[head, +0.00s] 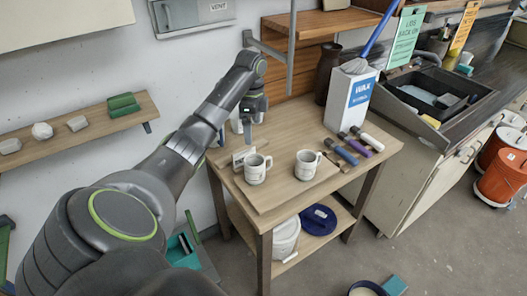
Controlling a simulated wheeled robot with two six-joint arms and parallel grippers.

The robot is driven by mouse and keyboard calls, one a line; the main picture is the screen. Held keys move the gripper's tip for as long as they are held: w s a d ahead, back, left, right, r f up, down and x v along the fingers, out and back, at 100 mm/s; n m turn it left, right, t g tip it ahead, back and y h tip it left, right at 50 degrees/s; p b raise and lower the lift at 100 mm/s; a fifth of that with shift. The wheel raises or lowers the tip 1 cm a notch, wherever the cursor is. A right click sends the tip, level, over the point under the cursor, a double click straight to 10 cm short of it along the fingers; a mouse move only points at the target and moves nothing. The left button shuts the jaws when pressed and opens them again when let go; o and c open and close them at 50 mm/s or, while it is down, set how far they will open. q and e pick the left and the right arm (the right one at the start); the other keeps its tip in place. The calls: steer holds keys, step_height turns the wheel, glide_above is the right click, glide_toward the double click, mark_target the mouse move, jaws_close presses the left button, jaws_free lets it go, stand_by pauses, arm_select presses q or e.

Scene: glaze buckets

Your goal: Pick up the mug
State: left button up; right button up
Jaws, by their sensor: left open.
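Two whitish mugs stand upright on the small wooden table. The left mug (255,170) has its handle on its right side, and the right mug (306,165) also has its handle to the right. My left gripper (248,128) points down near the back left corner of the table, behind and above the left mug. It is open, apart from both mugs, and I see nothing held in it. My right gripper is not in view.
A white WAX box (348,105) stands at the table's back right, with several dark-handled tools (341,152) before it. A small block (243,155) lies behind the left mug. A wall shelf (85,124) is at left. The table's front right is clear.

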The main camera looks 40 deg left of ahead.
arm_select(q)
steer(key=f, duration=0.1)
steer(key=b, duration=1.2)
glide_above(256, 165)
steer(key=s+d, duration=0.1)
steer(key=s, duration=0.1)
step_height(256, 165, down, 11)
steer(key=shift+s+d+f, duration=0.1)
steer(key=f+p, duration=0.1)
steer(key=f, duration=0.1)
steer(key=d+f+p, duration=0.1)
steer(key=shift+f, duration=0.4)
steer(key=shift+a+f, duration=0.1)
steer(key=shift+f, duration=0.5)
steer(key=c, duration=1.3)
